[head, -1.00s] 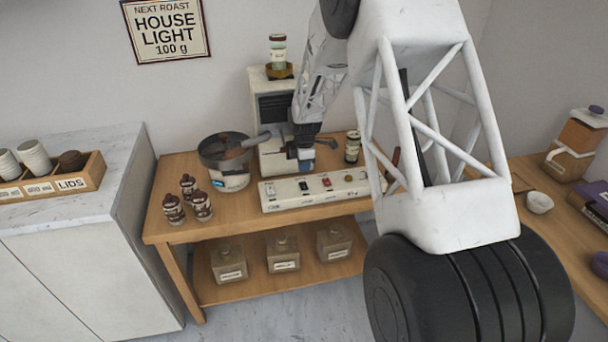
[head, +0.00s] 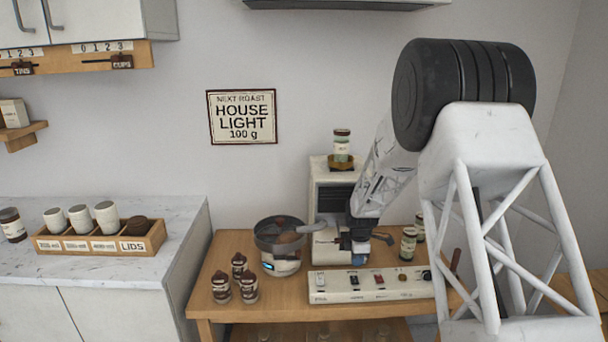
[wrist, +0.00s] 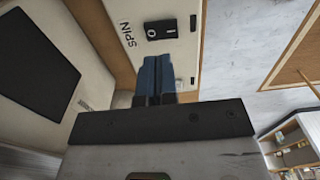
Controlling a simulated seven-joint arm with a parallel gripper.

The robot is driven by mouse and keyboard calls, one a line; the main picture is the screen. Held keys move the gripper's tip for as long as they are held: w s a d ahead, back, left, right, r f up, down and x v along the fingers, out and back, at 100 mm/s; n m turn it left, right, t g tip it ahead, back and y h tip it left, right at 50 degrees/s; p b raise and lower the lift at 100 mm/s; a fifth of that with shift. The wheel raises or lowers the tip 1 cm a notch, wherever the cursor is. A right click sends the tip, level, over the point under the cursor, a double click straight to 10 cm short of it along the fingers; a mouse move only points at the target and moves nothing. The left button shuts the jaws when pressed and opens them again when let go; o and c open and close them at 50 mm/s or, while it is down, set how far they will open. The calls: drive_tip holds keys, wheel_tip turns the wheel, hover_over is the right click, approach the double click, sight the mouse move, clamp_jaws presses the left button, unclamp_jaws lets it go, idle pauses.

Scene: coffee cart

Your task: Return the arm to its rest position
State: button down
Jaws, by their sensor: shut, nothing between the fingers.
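My gripper (head: 352,248) is in front of the white roasting machine (head: 328,197), above the control strip (head: 375,284) at the table's front. In the wrist view its blue fingers (wrist: 155,78) are together and hold nothing.
A pan-like bowl (head: 281,243) stands left of my gripper. Several small brown-capped bottles (head: 221,287) stand at the table's left. Jars (head: 408,243) stand to the right, and one jar (head: 342,145) sits on the machine.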

sight(356, 279)
wheel_tip(356, 279, down, 5)
drive_tip(key=shift+w+d+r, duration=0.1)
drive_tip(key=shift+w, duration=0.05)
drive_tip(key=shift+s+f, duration=0.2)
drive_tip(key=shift+f, duration=0.7)
drive_tip(key=shift+s, duration=0.1)
drive_tip(key=s+a+r+m+t, duration=0.1)
drive_tip(key=s+r+m, duration=0.3)
drive_tip(key=s+r, duration=0.75)
drive_tip(key=s+a+r+m, duration=0.1)
drive_tip(key=s+r+m, duration=0.3)
drive_tip(key=s+r, duration=0.75)
drive_tip(key=s+r+m, duration=0.3)
drive_tip(key=s, duration=0.6)
drive_tip(key=s+r+m+t, duration=0.1)
drive_tip(key=s+r+m, duration=0.2)
drive_tip(key=s, duration=0.6)
drive_tip(key=s+a+r+m, duration=0.1)
drive_tip(key=s+r+m, duration=0.3)
drive_tip(key=s, duration=0.6)
drive_tip(key=shift+r+t, duration=0.4)
